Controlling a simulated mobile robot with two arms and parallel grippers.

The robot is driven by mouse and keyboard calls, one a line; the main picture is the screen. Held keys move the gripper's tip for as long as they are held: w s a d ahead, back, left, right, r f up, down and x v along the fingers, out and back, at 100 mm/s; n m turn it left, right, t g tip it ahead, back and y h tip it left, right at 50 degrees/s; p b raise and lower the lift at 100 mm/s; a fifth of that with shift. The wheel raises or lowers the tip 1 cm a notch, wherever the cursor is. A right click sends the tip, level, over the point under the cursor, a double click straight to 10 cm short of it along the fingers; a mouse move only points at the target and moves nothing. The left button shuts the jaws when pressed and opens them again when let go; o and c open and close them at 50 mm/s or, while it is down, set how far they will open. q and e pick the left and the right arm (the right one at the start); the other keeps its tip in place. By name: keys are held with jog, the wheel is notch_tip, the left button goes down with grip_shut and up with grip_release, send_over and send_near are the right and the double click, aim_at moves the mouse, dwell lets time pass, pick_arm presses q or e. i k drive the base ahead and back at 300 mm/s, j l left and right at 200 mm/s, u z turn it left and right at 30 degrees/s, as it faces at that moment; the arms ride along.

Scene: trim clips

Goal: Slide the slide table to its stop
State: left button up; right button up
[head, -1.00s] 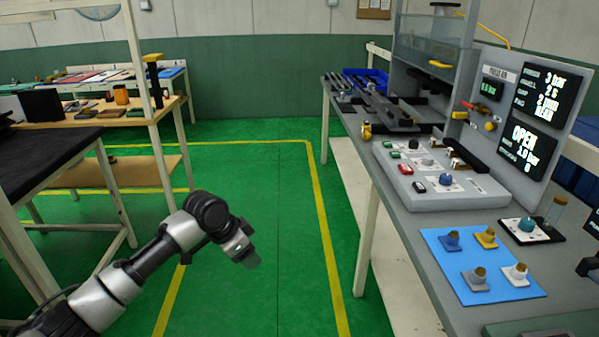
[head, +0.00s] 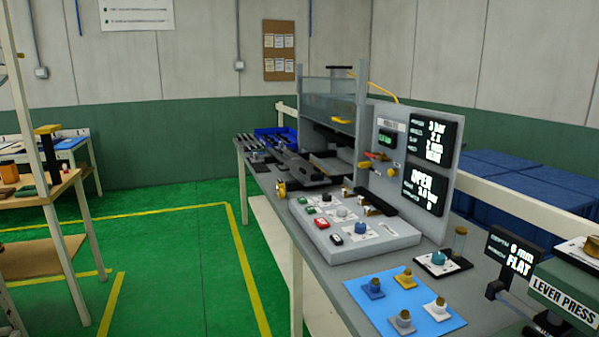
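The pneumatic press station stands on the long grey bench at the right of the head view. Its clear guard (head: 328,92) with a yellow handle is above a dark slide area. The slide table appears to be the dark grey piece (head: 300,167) on the bench in front of the guard; its exact outline is hard to tell. The upright panel beside it has a screen reading OPEN (head: 424,192). Neither of my grippers is in view.
A control box (head: 352,228) with buttons and knobs sits on the bench front. A blue mat (head: 385,315) holds several small knobbed parts. A lever press (head: 565,290) stands at right. A wooden shelf table (head: 40,190) is at left. Green floor (head: 180,250) between is clear.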

aim_at(308, 175)
jog(key=i+j+z, duration=0.65)
jog(key=j, duration=0.2)
jog(key=i+l, duration=0.05)
